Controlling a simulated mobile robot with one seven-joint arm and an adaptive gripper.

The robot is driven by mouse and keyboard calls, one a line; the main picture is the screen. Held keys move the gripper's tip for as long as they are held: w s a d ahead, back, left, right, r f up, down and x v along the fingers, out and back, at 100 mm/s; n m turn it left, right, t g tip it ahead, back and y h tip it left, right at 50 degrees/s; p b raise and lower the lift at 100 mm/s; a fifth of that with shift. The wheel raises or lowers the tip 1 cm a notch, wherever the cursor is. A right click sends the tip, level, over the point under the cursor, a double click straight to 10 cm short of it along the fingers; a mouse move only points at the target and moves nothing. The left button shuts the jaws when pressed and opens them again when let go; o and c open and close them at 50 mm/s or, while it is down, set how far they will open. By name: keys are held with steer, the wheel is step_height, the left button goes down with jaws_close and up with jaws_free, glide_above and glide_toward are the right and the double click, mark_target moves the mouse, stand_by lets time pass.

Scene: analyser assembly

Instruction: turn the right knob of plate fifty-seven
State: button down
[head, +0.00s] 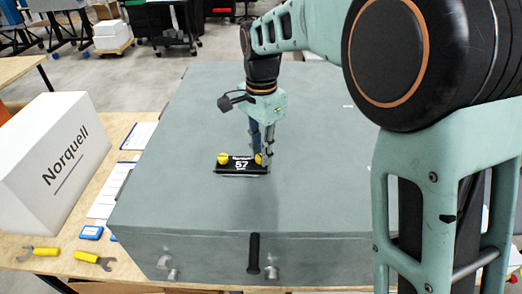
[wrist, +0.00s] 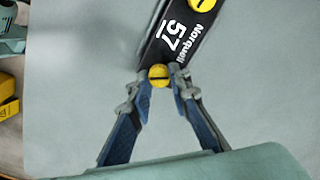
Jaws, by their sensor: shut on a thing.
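Plate fifty-seven (head: 241,168) is a small black plate marked "57" and "Norquell", lying on top of the large grey analyser housing. Its left knob (head: 222,158) is yellow and free. Its right knob (head: 258,158) is also yellow and partly hidden by my fingers. My gripper (head: 265,163) points down at the plate's right end. In the wrist view, my gripper (wrist: 160,77) is shut on the right knob (wrist: 158,76), with a blue-grey finger on each side. A dark slot crosses the knob's face. The plate (wrist: 180,36) and its other knob (wrist: 201,5) show beyond.
The grey housing (head: 310,200) has a wide clear top and a black handle (head: 254,253) on its front. On the wooden table to the left are a white Norquell box (head: 60,155), papers, a blue item (head: 91,232) and yellow-handled tools (head: 95,260).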

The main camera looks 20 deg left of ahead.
steer(key=m, duration=0.7)
steer(key=shift+r+p, duration=0.15)
steer(key=shift+p, duration=0.2)
steer(key=m+p, duration=0.1)
steer(key=m, duration=0.5)
steer(key=shift+s+m, duration=0.1)
steer(key=shift+m, duration=0.3)
steer(key=m+p, duration=0.1)
steer(key=m, duration=0.4)
steer(key=shift+a, duration=0.1)
steer(key=shift+s+m, duration=0.1)
steer(key=shift+m, duration=3.2)
steer(key=c, duration=1.8)
jaws_free()
steer(key=shift+o, duration=0.2)
step_height(320, 180, up, 12)
